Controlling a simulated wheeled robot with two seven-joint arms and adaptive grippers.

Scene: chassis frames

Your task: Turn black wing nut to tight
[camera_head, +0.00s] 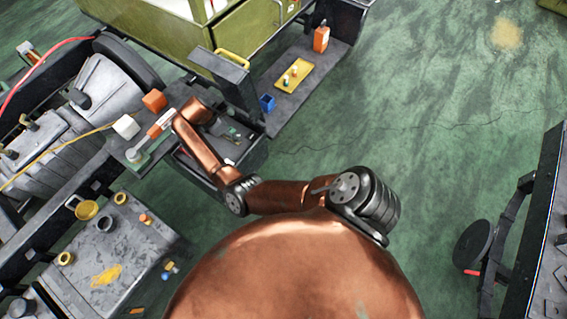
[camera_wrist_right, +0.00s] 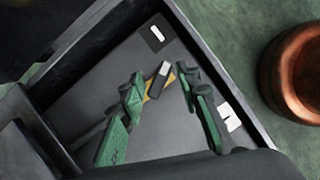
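My right gripper (camera_head: 232,134) is over a dark open tray beside the green-yellow cabinet in the head view. In the right wrist view its green fingers (camera_wrist_right: 159,80) stand apart, open. A small black and grey piece with a yellow strip (camera_wrist_right: 160,82) shows between the fingertips. I cannot tell whether the fingers touch it. I cannot pick out the black wing nut with certainty in either view. My left gripper is not in view.
The dark tray (camera_wrist_right: 245,105) has raised walls close around the fingers. A grey engine (camera_head: 55,140) and a worktop (camera_head: 105,250) with several small parts are at the left. A yellow plate (camera_head: 280,87) lies on a shelf. Green floor at the right is mostly clear.

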